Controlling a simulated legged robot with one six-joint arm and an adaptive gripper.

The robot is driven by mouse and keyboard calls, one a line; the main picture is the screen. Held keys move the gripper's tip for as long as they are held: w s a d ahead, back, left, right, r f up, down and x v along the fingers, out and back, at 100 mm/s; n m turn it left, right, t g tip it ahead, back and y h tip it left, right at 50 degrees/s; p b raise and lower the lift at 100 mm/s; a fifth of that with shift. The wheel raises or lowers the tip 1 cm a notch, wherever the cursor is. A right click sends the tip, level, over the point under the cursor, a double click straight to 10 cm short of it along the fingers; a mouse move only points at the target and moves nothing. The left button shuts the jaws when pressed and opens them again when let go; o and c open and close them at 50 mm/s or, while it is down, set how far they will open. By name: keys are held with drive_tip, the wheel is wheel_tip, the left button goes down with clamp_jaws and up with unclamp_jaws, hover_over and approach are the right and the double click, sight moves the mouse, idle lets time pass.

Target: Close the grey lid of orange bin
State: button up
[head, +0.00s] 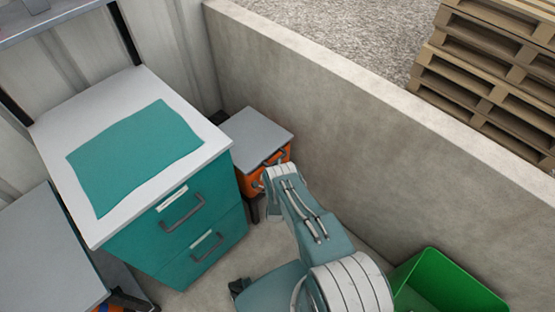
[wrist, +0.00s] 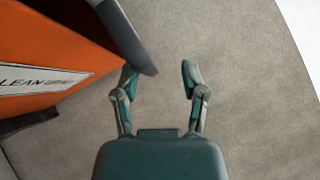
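The orange bin (head: 250,181) stands between the teal drawer cabinet and the concrete wall, with its grey lid (head: 258,134) over the top. In the wrist view the orange bin (wrist: 45,45), with a white label, fills the upper left. The grey lid (wrist: 127,38) shows there as a slanted edge beside the orange side; I cannot tell whether it is fully shut. In the head view my arm hides the gripper.
The teal cabinet (head: 205,250) with a white top stands left of the bin. Another grey top (head: 45,255) with orange below is at the lower left. The concrete wall (head: 345,125) runs close on the right. A green bin (head: 445,285) stands at the lower right.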

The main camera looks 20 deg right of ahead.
drive_tip(key=v, duration=0.9)
drive_tip(key=shift+s+f, duration=0.1)
drive_tip(key=shift+s, duration=0.05)
